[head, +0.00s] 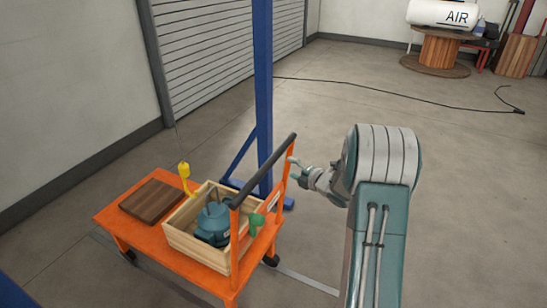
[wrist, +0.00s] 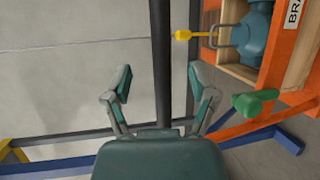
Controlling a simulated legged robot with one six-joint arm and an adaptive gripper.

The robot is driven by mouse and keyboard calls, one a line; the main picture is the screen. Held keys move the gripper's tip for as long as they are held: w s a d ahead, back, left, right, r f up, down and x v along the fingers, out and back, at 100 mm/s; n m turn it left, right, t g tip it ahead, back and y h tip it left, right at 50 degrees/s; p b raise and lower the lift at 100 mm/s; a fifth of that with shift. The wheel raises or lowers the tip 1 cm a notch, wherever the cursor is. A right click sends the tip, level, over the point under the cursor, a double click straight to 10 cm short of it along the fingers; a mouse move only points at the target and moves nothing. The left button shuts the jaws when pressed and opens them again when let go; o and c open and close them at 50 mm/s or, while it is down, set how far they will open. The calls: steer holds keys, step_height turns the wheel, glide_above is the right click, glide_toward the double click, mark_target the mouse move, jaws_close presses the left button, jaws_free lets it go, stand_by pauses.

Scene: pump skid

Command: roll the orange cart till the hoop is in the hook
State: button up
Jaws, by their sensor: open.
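The orange cart (head: 128,223) stands on the floor, with a black handle bar (head: 264,168) on orange posts. A wooden crate (head: 196,254) on it holds a teal pump (head: 213,224) with a grey hoop (head: 215,197) on top. The yellow hook (head: 184,171) hangs on a thin line at the crate's far left edge, left of the hoop.
A green lever (head: 256,221) is on the cart's handle end, beside a partly readable label (wrist: 294,12). A brown board (head: 152,200) lies on the cart. A blue post (head: 263,85) with floor feet stands behind it. Open floor (head: 470,220) lies right; a black hose (head: 400,95) crosses farther back.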

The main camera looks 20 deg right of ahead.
mark_target(276, 160)
steer(key=x, duration=1)
steer(key=shift+s+a, duration=0.1)
jaws_close()
